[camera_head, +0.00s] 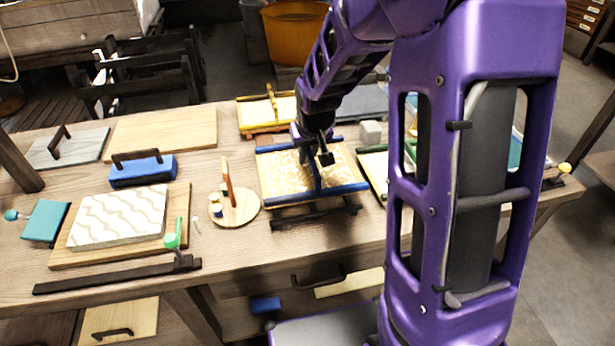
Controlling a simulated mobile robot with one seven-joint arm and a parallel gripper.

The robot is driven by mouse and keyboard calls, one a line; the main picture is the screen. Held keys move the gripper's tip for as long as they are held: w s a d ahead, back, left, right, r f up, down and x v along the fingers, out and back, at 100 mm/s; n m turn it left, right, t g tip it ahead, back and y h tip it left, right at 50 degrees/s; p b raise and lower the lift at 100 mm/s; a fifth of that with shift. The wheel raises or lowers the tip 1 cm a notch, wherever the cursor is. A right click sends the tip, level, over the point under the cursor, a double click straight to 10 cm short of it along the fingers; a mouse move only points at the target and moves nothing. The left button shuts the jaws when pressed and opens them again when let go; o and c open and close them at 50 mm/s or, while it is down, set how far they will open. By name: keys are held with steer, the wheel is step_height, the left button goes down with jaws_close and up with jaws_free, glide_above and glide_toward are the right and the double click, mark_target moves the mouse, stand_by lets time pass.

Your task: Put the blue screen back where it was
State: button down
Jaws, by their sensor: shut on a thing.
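The blue screen (350,188) has a blue frame around a pale yellow patterned panel, with a blue bar across its middle. It is at the middle of the bench, over a dark stand or rack (318,213); I cannot tell whether it rests on it or is held just above. My gripper (318,160) reaches down from above and is shut on the screen's middle bar. The arm hides part of the screen's far side, and the fingertips are hard to make out.
A yellow-framed screen (247,116) stands behind. A green-framed screen (373,172) lies to the right, partly behind my arm. A round wooden board (240,212) with small pots is close on the left. A patterned block on a board (75,245) lies further left.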

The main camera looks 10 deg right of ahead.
mark_target(308, 167)
steer(key=shift+f+b, duration=0.4)
steer(key=shift+f, duration=2.05)
steer(key=shift+f+b, duration=0.3)
steer(key=c, duration=0.9)
jaws_free()
steer(key=shift+r, duration=0.1)
steer(key=shift+r, duration=0.1)
steer(key=shift+r+p, duration=0.25)
steer(key=shift+p, duration=0.15)
steer(key=p+v, duration=0.2)
steer(key=v, duration=0.9)
steer(key=shift+s+r, duration=0.15)
steer(key=shift+r, duration=0.2)
